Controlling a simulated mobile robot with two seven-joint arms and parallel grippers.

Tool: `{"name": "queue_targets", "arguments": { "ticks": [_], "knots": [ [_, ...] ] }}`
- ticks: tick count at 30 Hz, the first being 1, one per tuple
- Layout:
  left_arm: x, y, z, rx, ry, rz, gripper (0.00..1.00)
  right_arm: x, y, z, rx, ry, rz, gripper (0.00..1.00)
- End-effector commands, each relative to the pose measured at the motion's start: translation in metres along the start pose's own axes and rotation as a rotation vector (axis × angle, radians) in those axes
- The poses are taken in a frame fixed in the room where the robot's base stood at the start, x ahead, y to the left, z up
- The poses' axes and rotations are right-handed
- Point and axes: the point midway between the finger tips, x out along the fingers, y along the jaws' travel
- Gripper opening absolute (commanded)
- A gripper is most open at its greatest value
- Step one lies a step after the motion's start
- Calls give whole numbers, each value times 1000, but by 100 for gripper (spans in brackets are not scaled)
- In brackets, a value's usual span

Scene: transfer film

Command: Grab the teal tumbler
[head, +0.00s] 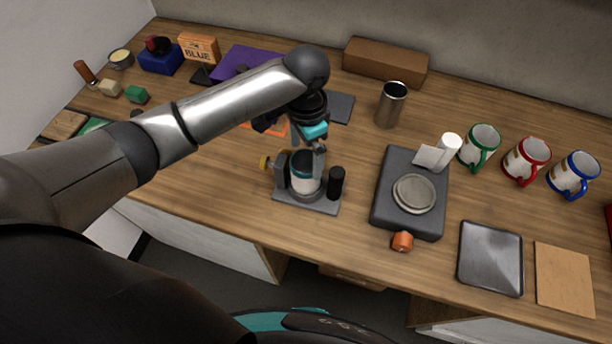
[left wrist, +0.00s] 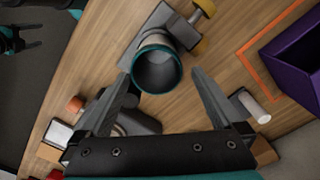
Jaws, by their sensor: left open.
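The teal tumbler (head: 305,172) is a pale cup with a teal band, upright in a grey fixture with a yellow knob. In the left wrist view I look into the open top of the tumbler (left wrist: 158,72), which has a teal rim. My left gripper (head: 308,148) is open above it, partly covering it in the head view. In the left wrist view its fingers (left wrist: 162,76) lie on either side of the rim, apart from it in the picture. My right gripper (left wrist: 18,42) seems to show at the upper left there, too small to read.
A black cylinder (head: 336,183) stands close to the right of the tumbler on the fixture plate (head: 318,206). A dark scale (head: 382,212) with a round pan is further right. A steel cup (head: 391,105) stands behind. Several mugs are at the far right.

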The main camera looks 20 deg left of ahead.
Motion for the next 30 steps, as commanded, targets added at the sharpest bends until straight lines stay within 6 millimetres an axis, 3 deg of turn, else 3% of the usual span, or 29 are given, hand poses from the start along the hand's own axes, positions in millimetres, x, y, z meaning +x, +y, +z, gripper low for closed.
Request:
{"name": "queue_targets", "arguments": {
  "ticks": [8,18,26,30],
  "knots": [
    [23,1,0,1,0,0,100,2,3,-19,-1,31,4,76],
    [68,5,0,0,0,-1,100,3,3,-19,0,32,4,76],
    [71,5,0,2,1,-2,100,3,2,-16,1,28,3,76],
    [70,5,0,1,1,-2,86,3,2,-14,1,25,3,76]
  ]
}}
